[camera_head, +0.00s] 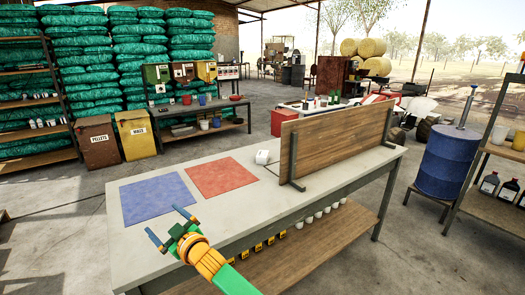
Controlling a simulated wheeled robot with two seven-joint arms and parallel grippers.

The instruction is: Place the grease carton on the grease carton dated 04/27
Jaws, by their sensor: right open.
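My right gripper (169,225) reaches in from the bottom. It is open and empty, its blue-tipped fingers apart at the front edge of the grey table (235,217), near the blue mat. My left gripper is not in view. Several small yellow-and-dark items (258,248) stand in a row on the lower shelf under the table. They may be grease cartons, but they are too small to tell. No date such as 04/27 can be read anywhere.
A blue mat (157,198) and a red mat (221,177) lie bare on the table. An upright wooden board (340,135) on dark feet blocks the table's right part. White cups (308,221) line the lower shelf (295,250). A blue drum (445,162) stands at right.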

